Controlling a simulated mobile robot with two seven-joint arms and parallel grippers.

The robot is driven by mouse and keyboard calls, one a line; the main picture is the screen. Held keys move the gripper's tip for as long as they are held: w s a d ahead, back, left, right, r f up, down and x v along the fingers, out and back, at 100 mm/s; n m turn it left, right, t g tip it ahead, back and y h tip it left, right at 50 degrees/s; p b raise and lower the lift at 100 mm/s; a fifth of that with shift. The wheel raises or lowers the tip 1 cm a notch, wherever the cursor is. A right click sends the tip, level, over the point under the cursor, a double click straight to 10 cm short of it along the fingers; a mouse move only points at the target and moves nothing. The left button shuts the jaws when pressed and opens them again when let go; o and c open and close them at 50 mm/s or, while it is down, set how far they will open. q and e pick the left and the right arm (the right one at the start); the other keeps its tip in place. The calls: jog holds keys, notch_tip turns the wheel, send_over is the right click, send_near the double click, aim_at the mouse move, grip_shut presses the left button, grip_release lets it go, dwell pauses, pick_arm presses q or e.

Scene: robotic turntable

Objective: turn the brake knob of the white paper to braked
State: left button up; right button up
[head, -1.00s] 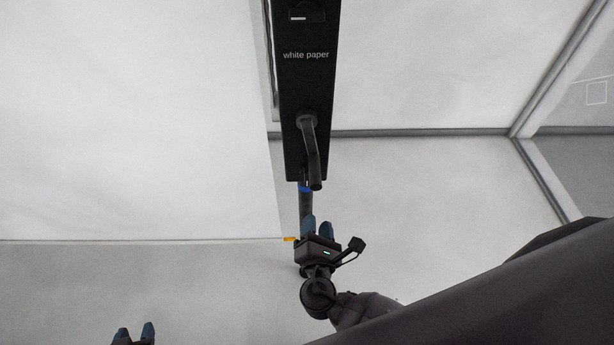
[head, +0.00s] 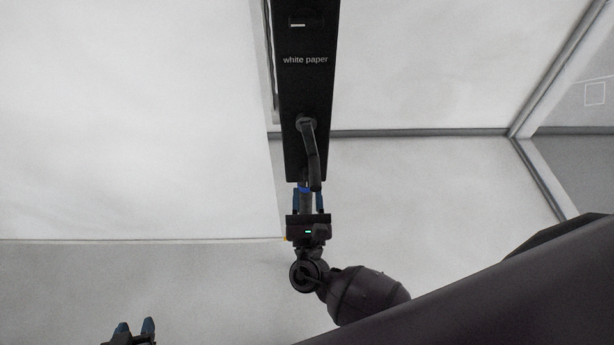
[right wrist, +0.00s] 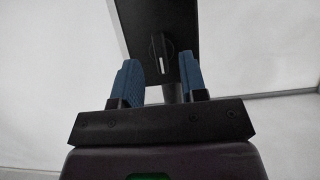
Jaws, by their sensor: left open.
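The black panel (head: 292,90) labelled "white paper" hangs down the middle of the head view, beside a large white sheet (head: 130,120). My left gripper (head: 135,328) is open and empty at the lower left.
A dark crank handle (head: 311,155) sticks out from the panel above my right gripper. A small dark part with a white mark (head: 298,25) is near the panel's top. The floor (head: 200,285) between my grippers is clear.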

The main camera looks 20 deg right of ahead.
aim_at(307, 181)
pick_arm(q)
jog(key=shift+w+r, duration=0.1)
jog(key=shift+r, duration=0.35)
pick_arm(e)
jog(key=shift+x, duration=2.1)
